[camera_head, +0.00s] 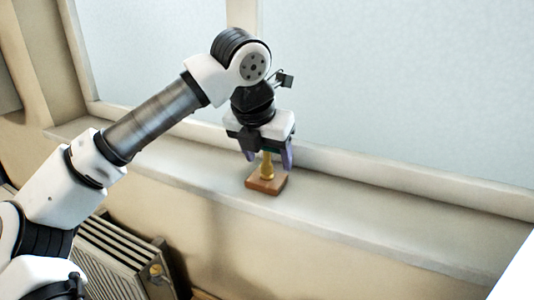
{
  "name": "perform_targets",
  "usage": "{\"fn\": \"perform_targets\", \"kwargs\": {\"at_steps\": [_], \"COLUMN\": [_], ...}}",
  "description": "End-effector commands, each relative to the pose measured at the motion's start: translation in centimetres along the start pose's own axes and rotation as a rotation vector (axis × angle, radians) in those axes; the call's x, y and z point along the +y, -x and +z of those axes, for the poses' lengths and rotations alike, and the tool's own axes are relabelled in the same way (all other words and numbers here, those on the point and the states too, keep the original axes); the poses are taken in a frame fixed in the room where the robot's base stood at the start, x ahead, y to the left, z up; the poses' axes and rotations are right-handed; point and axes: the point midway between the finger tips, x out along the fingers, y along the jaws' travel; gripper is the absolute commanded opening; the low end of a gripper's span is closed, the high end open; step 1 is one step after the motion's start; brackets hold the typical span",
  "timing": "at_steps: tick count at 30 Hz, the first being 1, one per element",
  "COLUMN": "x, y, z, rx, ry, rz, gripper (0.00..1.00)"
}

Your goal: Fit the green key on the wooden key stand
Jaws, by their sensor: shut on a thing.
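The wooden key stand (266,185) sits on the window sill, a small brown block with an upright brass-coloured post (267,170) on it. My gripper (268,160) points down right over the stand, its purple-tinted fingers on either side of the post's top. A thin sliver of green, the green key (274,154), shows between the fingers at the top of the post. Most of the key is hidden by my gripper. I cannot tell whether the key touches the post or is just above it.
The pale window sill (400,225) is clear to the right of the stand. The window frame (410,182) runs close behind it.

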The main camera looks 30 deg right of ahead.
Motion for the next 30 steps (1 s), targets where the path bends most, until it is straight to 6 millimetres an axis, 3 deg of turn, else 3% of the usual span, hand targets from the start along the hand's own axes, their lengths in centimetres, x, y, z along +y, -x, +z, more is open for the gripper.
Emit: {"fn": "perform_targets", "kwargs": {"at_steps": [11, 12, 17, 26, 30], "x": [0.0, 0.0, 0.0, 0.0, 0.1], "y": [-0.5, -0.5, -0.5, -0.4, 0.9], "z": [-0.2, -0.2, -0.2, -0.2, -0.2], "rx": [0.0, 0.0, 0.0, 0.0, -0.001], "ry": [0.0, 0.0, 0.0, 0.0, 0.002], "rz": [0.0, 0.0, 0.0, 0.001, 0.002], "gripper": [0.42, 0.66, 0.87, 0.88, 0.88]}}
